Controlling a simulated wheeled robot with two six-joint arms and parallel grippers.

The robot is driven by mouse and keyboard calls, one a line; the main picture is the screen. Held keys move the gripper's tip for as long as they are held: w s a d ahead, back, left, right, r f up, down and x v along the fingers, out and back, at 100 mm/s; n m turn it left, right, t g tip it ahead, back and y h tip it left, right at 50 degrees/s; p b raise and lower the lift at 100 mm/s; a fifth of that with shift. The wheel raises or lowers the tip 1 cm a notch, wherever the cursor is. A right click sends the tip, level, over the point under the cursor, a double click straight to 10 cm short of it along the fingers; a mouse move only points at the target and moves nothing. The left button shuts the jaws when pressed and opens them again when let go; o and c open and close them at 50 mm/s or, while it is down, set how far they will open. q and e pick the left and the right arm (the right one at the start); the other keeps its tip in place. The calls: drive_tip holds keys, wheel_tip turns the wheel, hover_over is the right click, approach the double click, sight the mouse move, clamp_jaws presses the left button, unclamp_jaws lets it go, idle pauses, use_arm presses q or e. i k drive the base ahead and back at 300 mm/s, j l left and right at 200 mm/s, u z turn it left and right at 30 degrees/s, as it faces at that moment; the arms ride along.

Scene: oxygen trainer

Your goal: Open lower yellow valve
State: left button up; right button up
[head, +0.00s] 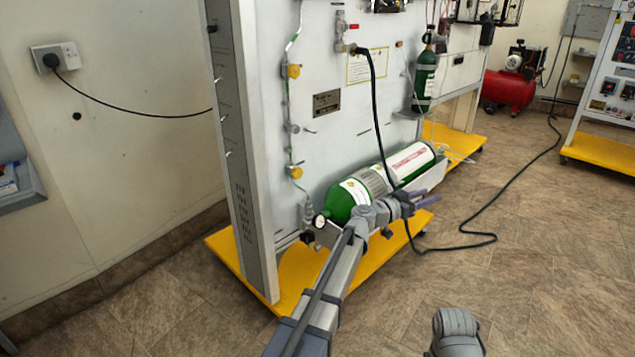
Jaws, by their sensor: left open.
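The lower yellow valve (297,172) is a small round knob on the thin vertical pipe at the left side of the white panel. A similar upper yellow valve (293,71) sits higher on the same pipe. My left gripper (426,197) is open, in front of the green and white cylinder at the panel's foot. It is to the right of and below the lower valve in the picture, clearly apart from it. I cannot tell whether it touches the cylinder. Only a grey part of my right arm shows at the bottom; its gripper is out of view.
The green and white cylinder (350,196) lies in a holder above the yellow base (228,250). A pressure gauge (319,221) is at its left end. A dark hose (377,110) hangs down the panel (330,130) and crosses the floor. The tiled floor at right is largely clear.

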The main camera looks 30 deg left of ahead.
sight(296, 173)
drive_tip(key=k+u, duration=0.1)
drive_tip(key=k, duration=0.45)
drive_tip(key=u, duration=3.35)
drive_tip(key=k+l, duration=0.3)
drive_tip(key=l, duration=0.4)
drive_tip(key=k+l, duration=0.25)
drive_tip(key=l, duration=0.45)
drive_tip(key=k+l, duration=0.3)
drive_tip(key=l, duration=0.4)
drive_tip(key=k+l, duration=0.25)
drive_tip(key=l, duration=0.45)
drive_tip(key=k+l, duration=0.3)
drive_tip(key=l, duration=0.4)
drive_tip(key=k+l, duration=0.25)
drive_tip(key=l, duration=0.45)
drive_tip(key=k+l+u, duration=0.1)
drive_tip(key=k+l, duration=0.2)
drive_tip(key=l, duration=0.45)
drive_tip(key=k+l, duration=0.3)
drive_tip(key=l, duration=0.35)
